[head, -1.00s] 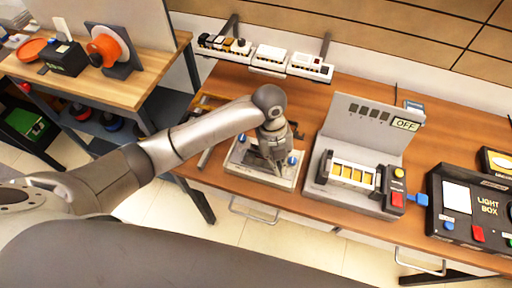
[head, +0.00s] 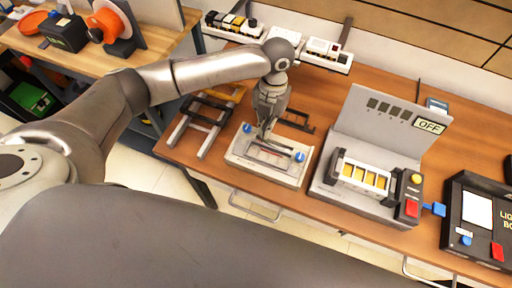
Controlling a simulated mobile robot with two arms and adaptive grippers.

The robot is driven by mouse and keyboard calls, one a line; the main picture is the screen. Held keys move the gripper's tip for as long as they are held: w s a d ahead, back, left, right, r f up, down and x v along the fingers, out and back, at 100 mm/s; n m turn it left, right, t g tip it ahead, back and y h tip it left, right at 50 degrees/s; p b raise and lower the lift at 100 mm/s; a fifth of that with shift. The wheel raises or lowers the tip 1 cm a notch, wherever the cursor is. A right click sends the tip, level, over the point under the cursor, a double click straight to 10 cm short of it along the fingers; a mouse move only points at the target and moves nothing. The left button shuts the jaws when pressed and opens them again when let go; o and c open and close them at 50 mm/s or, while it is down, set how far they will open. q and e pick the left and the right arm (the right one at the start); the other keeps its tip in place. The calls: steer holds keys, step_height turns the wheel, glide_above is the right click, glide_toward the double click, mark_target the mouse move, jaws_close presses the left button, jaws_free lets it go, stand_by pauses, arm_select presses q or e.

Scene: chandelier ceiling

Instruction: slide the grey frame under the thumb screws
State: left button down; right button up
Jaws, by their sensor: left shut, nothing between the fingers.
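A pale fixture plate (head: 240,160) lies on the brown table with two blue thumb screws, one at its left (head: 247,128) and one at its right (head: 299,157). A dark strip-like part with a reddish line (head: 272,151) shows between the screws; I cannot tell whether it belongs to a frame. My right gripper is not in view.
A yellow-brown frame (head: 232,93) lies behind the grey one and a dark frame (head: 298,121) behind the fixture. A grey device with an upright "OFF" panel (head: 378,122) stands close on the right. A black light box (head: 480,215) is farther right. White trays (head: 324,50) line the wall.

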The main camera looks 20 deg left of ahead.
mark_target(255, 158)
arm_select(q)
steer(key=s+p, duration=0.1)
steer(key=s, duration=0.3)
steer(key=s+p, duration=0.2)
steer(key=s, duration=0.1)
steer(key=shift+s+a+r, duration=0.15)
steer(key=shift+s+r, duration=0.05)
steer(key=shift+s, duration=0.2)
steer(key=shift+s+f+p, duration=0.1)
steer(key=shift+f+p, duration=0.35)
steer(key=shift+f, duration=0.55)
